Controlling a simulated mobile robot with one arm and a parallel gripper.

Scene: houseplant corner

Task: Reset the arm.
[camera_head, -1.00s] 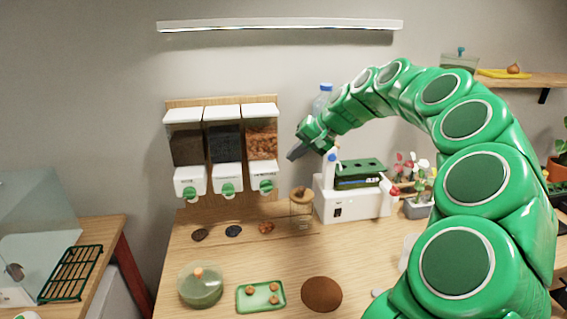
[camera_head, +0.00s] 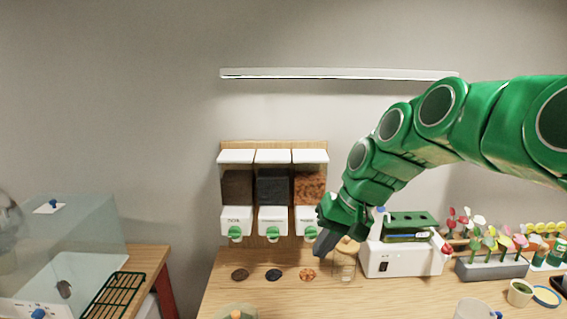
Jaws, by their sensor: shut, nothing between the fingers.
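My green arm reaches in from the right edge and bends down to the left. My gripper (camera_head: 322,243) hangs at the arm's end with its dark fingers pointing down. The fingers are shut with nothing between them. In the picture the gripper overlaps the right-hand dispenser's lower part and sits just left of a jar with a wooden lid (camera_head: 345,262). Whether it touches either cannot be told.
Three wall dispensers (camera_head: 272,190) hold brown, black and orange material. Small piles (camera_head: 273,275) lie below. A white machine (camera_head: 403,259) stands right of the jar, then a grey planter (camera_head: 491,268) with flowers. A clear box (camera_head: 65,255) and green rack (camera_head: 113,297) are at left.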

